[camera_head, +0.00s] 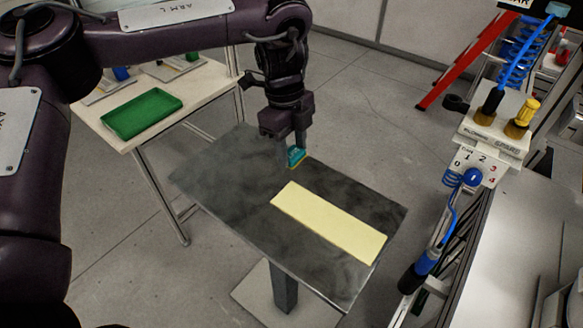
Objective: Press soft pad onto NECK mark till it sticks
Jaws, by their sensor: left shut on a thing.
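My left gripper (296,149) reaches down over the far edge of a dark grey table. It is shut on a small teal block with a yellowish underside (296,158), which may be the soft pad. The block is at the far side of the table top, beyond a pale yellow strip (330,222). I cannot tell whether it touches the surface. No NECK mark or helmet shell can be made out. My right gripper is not in view.
The dark table (225,178) is otherwise bare. A green tray (142,116) sits on a pale bench (105,88) at left. At right stand a fixture with blue hoses and a yellow-handled tool (526,112), and a light worktop (525,235). A red ladder (462,62) is behind.

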